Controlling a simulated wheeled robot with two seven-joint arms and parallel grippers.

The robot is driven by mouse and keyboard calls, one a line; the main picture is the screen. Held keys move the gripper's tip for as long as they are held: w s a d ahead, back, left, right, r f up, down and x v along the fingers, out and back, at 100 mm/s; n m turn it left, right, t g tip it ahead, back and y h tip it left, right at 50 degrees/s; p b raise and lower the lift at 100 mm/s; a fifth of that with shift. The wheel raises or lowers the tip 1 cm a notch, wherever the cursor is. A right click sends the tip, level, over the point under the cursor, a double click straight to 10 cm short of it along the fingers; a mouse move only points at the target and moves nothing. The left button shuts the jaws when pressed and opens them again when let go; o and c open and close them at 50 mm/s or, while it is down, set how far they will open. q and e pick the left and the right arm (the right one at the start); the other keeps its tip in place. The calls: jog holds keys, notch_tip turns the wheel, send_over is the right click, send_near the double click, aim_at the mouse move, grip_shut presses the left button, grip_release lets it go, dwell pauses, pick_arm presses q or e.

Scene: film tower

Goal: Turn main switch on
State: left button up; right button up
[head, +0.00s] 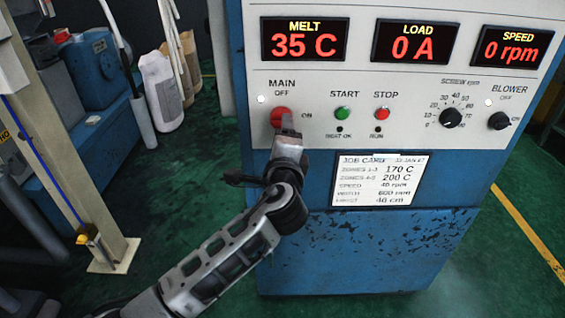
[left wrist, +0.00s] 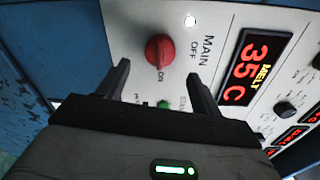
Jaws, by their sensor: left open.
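The main switch (head: 279,115) is a red rotary knob on the light panel of the blue cabinet, under the MAIN label, with OFF above it and ON to its right. It also shows in the left wrist view (left wrist: 159,52); I cannot tell for sure which mark it points at. My left gripper (head: 288,124) is just in front of and below the knob, partly covering its lower edge. In the left wrist view the two fingers (left wrist: 158,74) are apart and empty, with the knob ahead between their tips. No contact shows. My right gripper is not in view.
A white lamp (head: 262,99) sits left of the knob. The green START button (head: 342,113), red STOP button (head: 382,114), screw speed dial (head: 451,117) and blower knob (head: 498,121) are to the right. Displays read 35 C (head: 304,40), 0 A and 0 rpm. A job card (head: 376,180) hangs below.

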pick_arm(q)
jog(key=s, duration=0.9)
jog(key=shift+s+r, duration=0.2)
jog(key=shift+s, duration=0.05)
jog(key=s+a+f+n+g+y, duration=0.1)
jog(key=s+a+f+n+g, duration=0.75)
jog(key=a+f, duration=0.45)
jog(key=s+a+f+n+g+h, duration=0.1)
jog(key=s+a+f+n+g, duration=0.3)
jog(key=s, duration=0.5)
jog(key=s+a+f+n+g, duration=0.2)
jog(key=s+a+n, duration=0.3)
jog(key=s, duration=0.4)
jog(key=w+d+f+t+h, duration=0.3)
jog(key=w+d+f+t, duration=0.1)
jog(key=w+d+t, duration=0.3)
jog(key=shift+d+n+t, duration=0.35)
jog(key=shift+d, duration=0.1)
